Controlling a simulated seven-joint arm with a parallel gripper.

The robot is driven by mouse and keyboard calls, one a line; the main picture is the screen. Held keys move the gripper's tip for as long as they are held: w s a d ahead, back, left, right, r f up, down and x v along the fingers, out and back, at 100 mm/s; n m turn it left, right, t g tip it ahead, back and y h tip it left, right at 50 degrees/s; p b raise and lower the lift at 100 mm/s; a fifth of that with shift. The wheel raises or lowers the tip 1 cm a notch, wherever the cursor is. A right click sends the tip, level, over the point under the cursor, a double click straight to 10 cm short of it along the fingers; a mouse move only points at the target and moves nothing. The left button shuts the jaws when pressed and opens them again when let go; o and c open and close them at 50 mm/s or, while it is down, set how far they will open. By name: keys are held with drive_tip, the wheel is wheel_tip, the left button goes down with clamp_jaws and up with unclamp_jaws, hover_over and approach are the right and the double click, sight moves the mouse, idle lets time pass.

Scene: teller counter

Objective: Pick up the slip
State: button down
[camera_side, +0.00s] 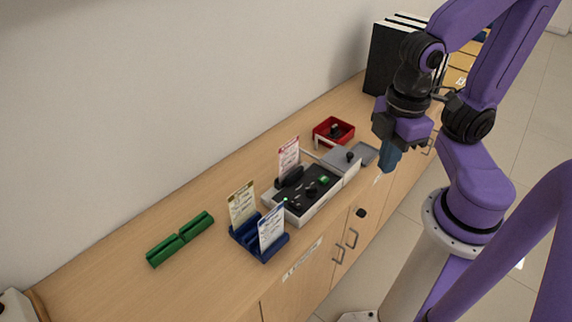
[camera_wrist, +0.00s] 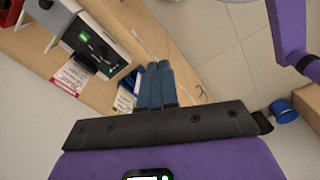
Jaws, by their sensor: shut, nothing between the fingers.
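Three upright slips show in the side view. A pink-headed slip (camera_side: 289,157) stands behind the black-topped device (camera_side: 313,190). A tan-headed slip (camera_side: 242,204) and a blue-headed slip (camera_side: 271,228) stand in a dark blue holder (camera_side: 245,238). I cannot tell which one the task names. My gripper (camera_side: 388,160) points down near the counter's front edge, to the right of the device and apart from every slip. In the wrist view its blue fingers (camera_wrist: 157,72) are together and empty. A red-marked slip (camera_wrist: 71,76) is left of them; a yellowish slip (camera_wrist: 125,101) is partly hidden.
A red tray (camera_side: 334,130) holding a dark item sits behind the device's grey plate (camera_side: 366,153). Black binders (camera_side: 387,58) stand at the far end. Bare counter (camera_side: 130,285) lies front left.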

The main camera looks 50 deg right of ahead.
idle(0.4)
drive_tip(key=c, duration=1.3)
unclamp_jaws()
drive_tip(key=shift+o, duration=0.2)
drive_tip(key=n, duration=0.5)
hover_over(289, 155)
drive_tip(key=f, duration=0.2)
wheel_tip(289, 155, down, 17)
